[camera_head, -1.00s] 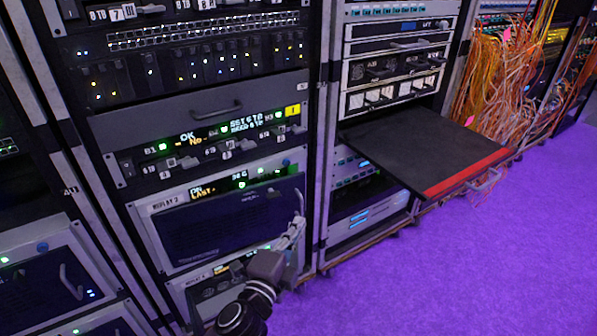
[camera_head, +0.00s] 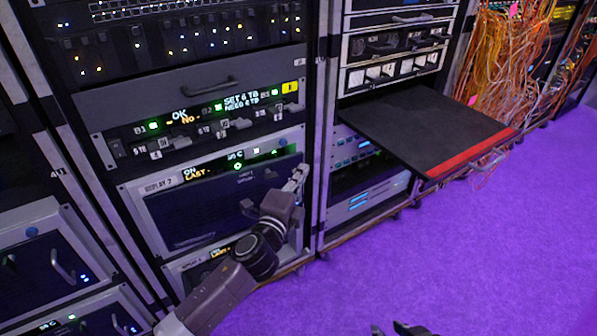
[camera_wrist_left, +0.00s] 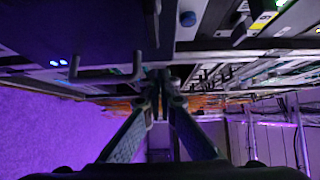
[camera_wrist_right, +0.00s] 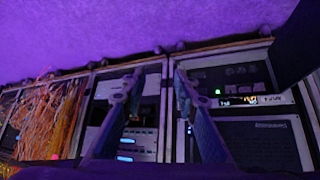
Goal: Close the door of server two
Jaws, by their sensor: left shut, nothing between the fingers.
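My left gripper (camera_head: 299,176) is shut and empty in front of the door's right edge; contact is unclear. In the left wrist view the gripper (camera_wrist_left: 160,76) is shut beside a dark panel (camera_wrist_left: 75,28) with a handle (camera_wrist_left: 108,74). My right gripper (camera_wrist_right: 157,70) is open and empty, low in front of the racks.
A black shelf (camera_head: 425,125) with a red front edge sticks out of the rack to the right. Orange cables (camera_head: 510,60) hang beyond it. Another server with a handle (camera_head: 62,265) is at lower left. The purple floor (camera_head: 470,240) is clear at right.

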